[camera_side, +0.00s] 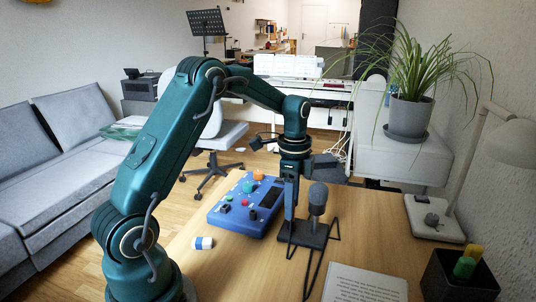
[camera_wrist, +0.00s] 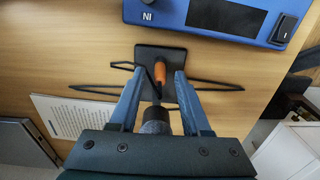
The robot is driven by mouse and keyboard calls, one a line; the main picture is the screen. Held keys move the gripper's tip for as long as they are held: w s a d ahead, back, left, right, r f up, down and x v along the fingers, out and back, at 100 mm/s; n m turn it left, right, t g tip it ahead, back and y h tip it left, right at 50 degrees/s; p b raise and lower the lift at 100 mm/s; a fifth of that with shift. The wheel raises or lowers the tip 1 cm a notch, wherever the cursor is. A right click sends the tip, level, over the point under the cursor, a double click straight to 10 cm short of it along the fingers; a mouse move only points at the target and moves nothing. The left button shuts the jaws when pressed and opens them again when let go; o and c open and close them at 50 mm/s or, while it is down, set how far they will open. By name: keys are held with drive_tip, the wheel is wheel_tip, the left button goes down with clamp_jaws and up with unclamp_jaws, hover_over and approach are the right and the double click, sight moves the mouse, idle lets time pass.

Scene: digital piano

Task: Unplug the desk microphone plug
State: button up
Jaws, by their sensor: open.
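The desk microphone (camera_side: 318,195) stands upright on its dark flat base (camera_side: 312,236) on the wooden desk. Its grey head (camera_wrist: 155,119) also shows in the wrist view, close to my gripper's palm. An orange piece that looks like the plug (camera_wrist: 160,72) sits over the base in the wrist view. A black cable (camera_wrist: 210,83) loops out beside it. My gripper (camera_wrist: 160,80) is open, with one blue finger on each side of the orange plug. In the side view my gripper (camera_side: 290,220) points down beside the microphone and hides the plug. Contact cannot be told.
A blue control box (camera_side: 249,203) with knobs and a screen lies left of the microphone. A small white-and-blue block (camera_side: 202,243) lies nearer. A printed page (camera_side: 362,284), a dark pen holder (camera_side: 459,279) and a lamp base (camera_side: 433,220) are to the right.

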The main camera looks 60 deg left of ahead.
clamp_jaws()
drive_tip(key=shift+r, duration=1.35)
idle(0.4)
drive_tip(key=shift+r, duration=2.4)
